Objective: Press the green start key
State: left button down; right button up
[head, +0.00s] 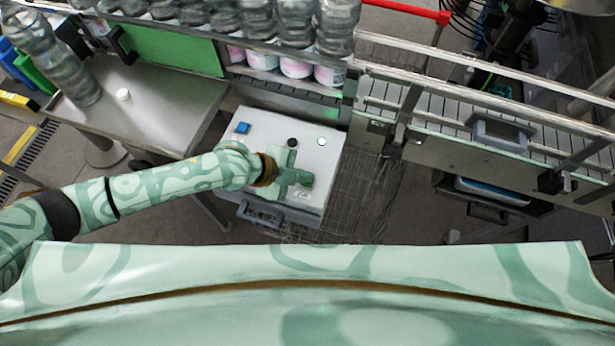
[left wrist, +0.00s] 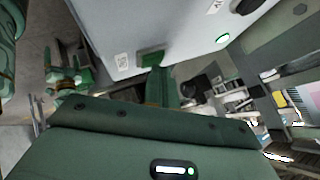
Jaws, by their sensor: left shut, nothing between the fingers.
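A pale control box (head: 270,122) stands below the bottle line in the head view. On its top are a blue key (head: 242,128), a black knob (head: 292,142) and a round white button with a lit green ring (head: 322,142). My left gripper (head: 305,179) is shut and empty over the front right part of the box. The green-ringed button (left wrist: 222,38) shows there too.
A grey table (head: 150,110) with a small white cap (head: 123,94) stands at the left. A conveyor (head: 460,115) runs off to the right. Clear bottles (head: 260,22) and pink-labelled ones (head: 296,67) stand behind the box. A grey handle (head: 262,214) juts from the box front.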

pick_arm(q)
jog(key=shift+r+p, duration=0.55)
jog(key=shift+r, duration=0.2)
jog(key=shift+r, duration=0.1)
notch_tip(320, 180, up, 5)
jog(key=p, duration=0.4)
jog(key=shift+d, duration=0.1)
dwell(0.4)
